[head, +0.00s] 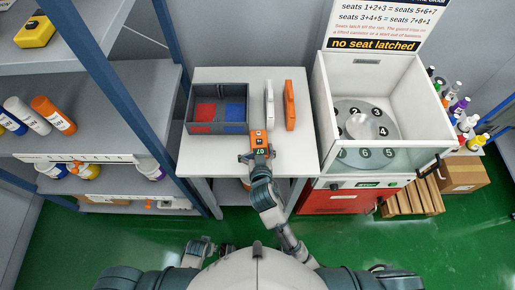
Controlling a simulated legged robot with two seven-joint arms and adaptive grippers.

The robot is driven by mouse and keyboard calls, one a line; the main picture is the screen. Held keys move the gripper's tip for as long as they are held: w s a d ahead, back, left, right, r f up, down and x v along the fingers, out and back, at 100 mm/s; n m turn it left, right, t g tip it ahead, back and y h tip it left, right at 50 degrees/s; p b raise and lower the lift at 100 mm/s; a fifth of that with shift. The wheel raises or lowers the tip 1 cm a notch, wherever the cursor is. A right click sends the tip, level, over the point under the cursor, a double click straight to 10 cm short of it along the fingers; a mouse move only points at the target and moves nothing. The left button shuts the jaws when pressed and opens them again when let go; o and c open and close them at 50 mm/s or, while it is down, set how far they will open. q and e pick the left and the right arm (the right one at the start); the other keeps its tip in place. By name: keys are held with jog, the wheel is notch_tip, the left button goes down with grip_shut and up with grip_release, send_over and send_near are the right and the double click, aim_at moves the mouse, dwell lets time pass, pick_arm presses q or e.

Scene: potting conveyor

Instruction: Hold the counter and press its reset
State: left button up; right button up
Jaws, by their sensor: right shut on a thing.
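The counter (257,137) is a small orange device with a pale label on its face, near the front edge of the white table. My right gripper (258,155) is shut on its near end, and green characters show between the fingers. The reset button cannot be made out at this size. My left gripper (198,250) hangs low, close to my body and away from the table. Its fingers are too small and partly hidden to tell open from shut.
A grey bin (218,89) with red and blue compartments stands on the white table (210,160). A white bar (269,104) and an orange bar (290,105) stand beside it. A numbered-seat machine (323,100) is at right, shelves (90,140) at left.

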pick_arm(q)
jog(key=shift+f, duration=0.1)
dwell(0.3)
grip_shut()
dwell(1.2)
